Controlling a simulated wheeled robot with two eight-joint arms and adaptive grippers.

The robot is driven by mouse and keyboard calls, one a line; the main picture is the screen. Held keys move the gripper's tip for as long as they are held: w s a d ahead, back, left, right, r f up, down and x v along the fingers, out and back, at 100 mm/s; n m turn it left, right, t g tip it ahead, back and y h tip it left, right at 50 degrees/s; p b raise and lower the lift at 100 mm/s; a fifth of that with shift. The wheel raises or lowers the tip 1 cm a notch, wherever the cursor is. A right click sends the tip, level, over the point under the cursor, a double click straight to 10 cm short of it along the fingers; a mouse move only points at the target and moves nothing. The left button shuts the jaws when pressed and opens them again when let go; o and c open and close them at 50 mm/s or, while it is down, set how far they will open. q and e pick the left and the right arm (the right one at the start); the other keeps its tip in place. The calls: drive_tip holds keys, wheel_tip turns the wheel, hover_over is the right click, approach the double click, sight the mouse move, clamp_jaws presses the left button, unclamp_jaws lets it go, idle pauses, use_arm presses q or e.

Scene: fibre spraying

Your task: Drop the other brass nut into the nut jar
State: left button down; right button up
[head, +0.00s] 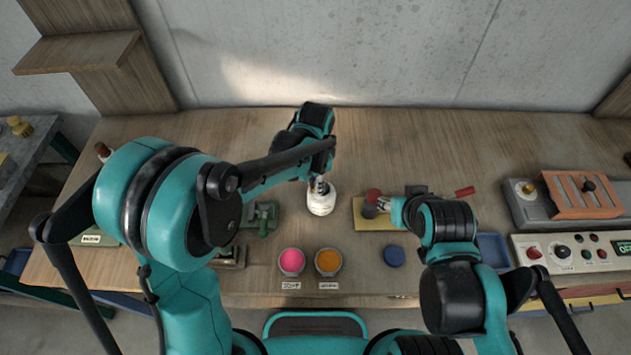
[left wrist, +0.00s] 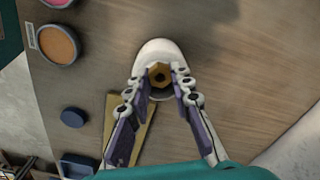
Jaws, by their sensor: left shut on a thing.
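The nut jar (head: 321,201) is a white, round jar standing upright on the wooden bench. My left gripper (head: 318,184) is over its mouth in the head view. In the left wrist view the fingertips of my left gripper (left wrist: 160,74) are shut on the brass nut (left wrist: 160,75), a hexagonal ring. The nut sits over the mouth of the white jar (left wrist: 158,47); whether it touches the rim I cannot tell. My right gripper (head: 383,204) is low beside a dark red knob (head: 373,196) over a yellow board; its jaws are too small to read.
The yellow board (head: 368,222) lies right of the jar. A pink cup (head: 291,261), an orange cup (head: 328,261) and a blue disc (head: 393,256) are in front. A green fixture (head: 262,217) stands left. A control box (head: 575,252) is at the right. The bench behind the jar is clear.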

use_arm(q)
drive_tip(key=c, duration=1.3)
unclamp_jaws()
drive_tip(key=shift+o, duration=0.2)
wheel_tip(320, 180, up, 12)
drive_tip(key=shift+a, duration=0.1)
drive_tip(key=s+a+f+n+t+b, duration=0.3)
drive_tip(key=s+a+n, duration=0.3)
drive_tip(key=a, duration=0.2)
drive_tip(key=s+a+f+n+t+b, duration=0.4)
drive_tip(key=s+a+f+n+b, duration=0.1)
drive_tip(key=a, duration=0.4)
drive_tip(key=shift+s+a+n, duration=0.3)
drive_tip(key=shift+s+n, duration=0.3)
drive_tip(key=shift+s, duration=0.25)
